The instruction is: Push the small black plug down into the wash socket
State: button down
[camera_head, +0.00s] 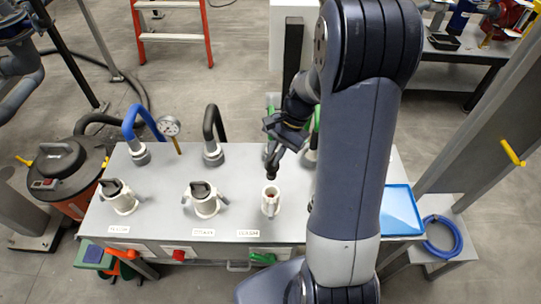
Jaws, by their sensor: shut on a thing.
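The small black plug (271,173) is held by my gripper (284,138), which is shut on it. The plug hangs just above a small white socket (270,203) at the right of the grey panel. The socket's top looks open, and a small gap seems to lie between plug and socket.
Two larger white sockets with black plugs, one left (122,198) and one middle (204,200), stand on the grey panel (160,222). Behind them rise a blue hose (140,120), a black hose (211,122) and a gauge (168,126). A blue tray (401,212) lies at right.

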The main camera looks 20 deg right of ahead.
aim_at(274, 174)
jog(key=shift+s+a+f+b, duration=0.1)
jog(key=shift+a+f+b, duration=0.05)
jog(key=shift+f+b, duration=1.4)
jog(key=shift+s+a+f+b, duration=0.1)
jog(key=shift+f+b, duration=1.05)
jog(key=shift+f, duration=0.65)
jog(key=shift+s+d+p, duration=0.15)
jog(key=shift+d+p, duration=0.05)
jog(key=shift+p, duration=0.3)
jog(key=shift+w+a, duration=0.1)
jog(key=shift+w, duration=0.1)
jog(key=shift+f+b, duration=1.1)
jog(key=shift+f, duration=0.75)
jog(key=c, duration=1.4)
grip_release()
jog(key=shift+r, duration=0.1)
